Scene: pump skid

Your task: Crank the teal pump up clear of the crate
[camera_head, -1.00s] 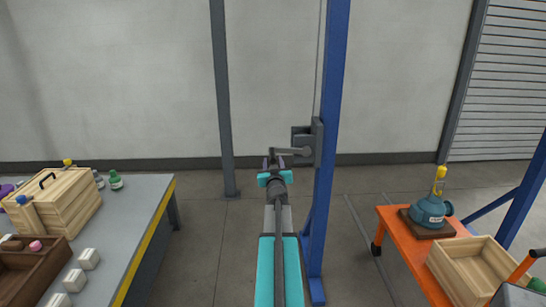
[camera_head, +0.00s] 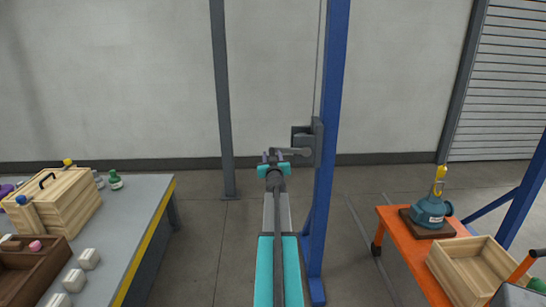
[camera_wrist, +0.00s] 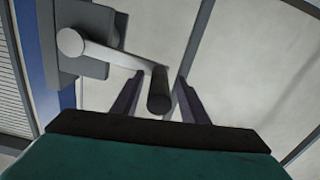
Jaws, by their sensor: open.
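The teal pump (camera_head: 431,211) sits upright on a dark brown base on the orange cart, beside the crate. A yellow hook (camera_head: 441,174) is at the ring on its top; I cannot tell whether it bears load. The open wooden crate (camera_head: 480,268) stands in front of the pump on the cart. The grey winch (camera_head: 307,140) is on the blue post, and its crank arm (camera_head: 296,152) points left. My gripper (camera_head: 275,157) is open at the crank's end. In the wrist view, the dark crank grip (camera_wrist: 159,91) shows between the two spread fingers of my gripper (camera_wrist: 157,98).
The blue post (camera_head: 327,150) rises just right of my arm. A grey table (camera_head: 150,190) at left holds a lidded wooden box (camera_head: 65,207), a brown tray (camera_head: 50,265), white blocks and small bottles. Bare floor lies between the table and post.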

